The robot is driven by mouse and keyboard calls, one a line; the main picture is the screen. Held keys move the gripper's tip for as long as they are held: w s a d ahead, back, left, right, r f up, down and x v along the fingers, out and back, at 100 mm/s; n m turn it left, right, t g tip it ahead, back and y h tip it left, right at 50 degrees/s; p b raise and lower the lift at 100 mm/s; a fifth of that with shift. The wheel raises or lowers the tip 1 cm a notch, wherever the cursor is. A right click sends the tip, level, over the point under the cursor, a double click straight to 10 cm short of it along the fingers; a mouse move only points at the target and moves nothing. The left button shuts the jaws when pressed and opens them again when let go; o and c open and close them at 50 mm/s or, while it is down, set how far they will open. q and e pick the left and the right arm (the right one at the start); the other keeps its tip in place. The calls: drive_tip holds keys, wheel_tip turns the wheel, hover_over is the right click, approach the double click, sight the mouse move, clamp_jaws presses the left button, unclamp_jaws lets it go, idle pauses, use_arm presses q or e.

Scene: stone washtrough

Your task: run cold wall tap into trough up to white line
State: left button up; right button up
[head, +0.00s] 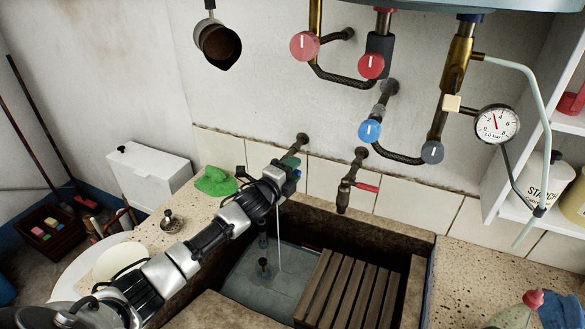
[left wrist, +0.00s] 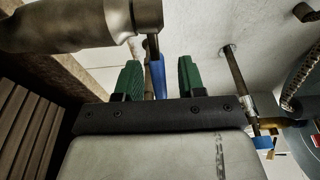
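The cold wall tap (head: 300,140) comes out of the wall at the back left of the trough; my left gripper (head: 286,168) hides most of it. In the left wrist view its blue lever (left wrist: 156,76) stands between my green fingertips, with a gap visible to the right finger. A thin stream of water (head: 279,240) falls into the stone trough (head: 400,229). Grey-blue water (head: 245,278) covers the left basin floor, around an upright dark standpipe (head: 263,266). A thin pale line shows low on the back inner wall, partly hidden. My right gripper is out of view.
A second wall tap with a red lever (head: 365,187) is to the right, above a slatted wooden rack (head: 345,290) in the trough. A green cloth (head: 215,182) lies on the left ledge. Boiler pipes with red and blue knobs hang above.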

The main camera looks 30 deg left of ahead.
use_arm(q)
clamp_jaws()
idle(0.3)
drive_tip(key=shift+w+d, duration=0.1)
drive_tip(key=shift+w, duration=0.05)
drive_tip(key=n+y+b, duration=0.1)
drive_tip(key=y, duration=0.1)
drive_tip(key=w+n+y+b, duration=0.1)
drive_tip(key=y, duration=0.1)
drive_tip(key=shift+w+r+n+b, duration=0.1)
drive_tip(key=shift+n+b, duration=0.2)
drive_tip(key=shift+b, duration=0.1)
